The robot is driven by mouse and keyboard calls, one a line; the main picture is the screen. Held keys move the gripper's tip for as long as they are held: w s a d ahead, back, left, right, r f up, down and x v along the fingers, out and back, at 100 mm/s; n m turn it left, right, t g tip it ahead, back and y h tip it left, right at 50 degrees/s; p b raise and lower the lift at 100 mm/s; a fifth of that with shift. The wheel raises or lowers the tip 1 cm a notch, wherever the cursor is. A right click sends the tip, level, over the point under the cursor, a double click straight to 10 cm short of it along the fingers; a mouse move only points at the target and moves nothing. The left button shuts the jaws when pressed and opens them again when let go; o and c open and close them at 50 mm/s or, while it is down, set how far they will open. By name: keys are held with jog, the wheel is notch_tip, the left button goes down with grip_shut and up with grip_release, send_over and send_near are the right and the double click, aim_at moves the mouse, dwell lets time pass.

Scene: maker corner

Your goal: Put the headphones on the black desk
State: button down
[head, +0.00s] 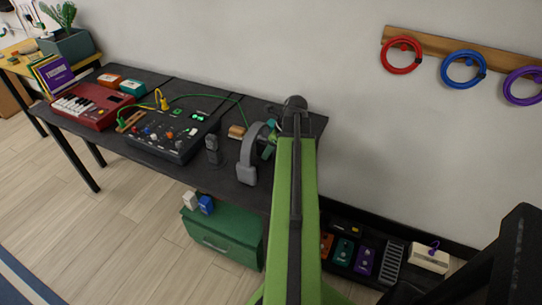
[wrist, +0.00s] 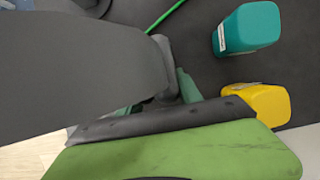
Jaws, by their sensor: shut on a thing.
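The grey headphones (head: 247,172) show in the head view above the right part of the black desk (head: 219,184). Their band stands up and one ear cup faces the front. My gripper (head: 270,141) is at the right side of the headphones, shut on them, with the arm partly hiding it. In the wrist view the headphones (wrist: 80,65) fill the upper left as a large grey shape, with my gripper (wrist: 178,92) against them. I cannot tell whether the headphones touch the desk top.
A black mixer (head: 172,138), a dark upright device (head: 212,150) and a red keyboard (head: 92,103) stand on the desk to the left. In the wrist view, a teal box (wrist: 248,28) and a yellow box (wrist: 258,102) are at the right. A green cabinet (head: 222,236) is below.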

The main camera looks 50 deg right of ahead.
jog(key=shift+f, duration=0.8)
jog(key=shift+r, duration=0.25)
jog(key=shift+f, duration=0.25)
jog(key=c, duration=0.8)
grip_release()
jog(key=shift+r, duration=0.1)
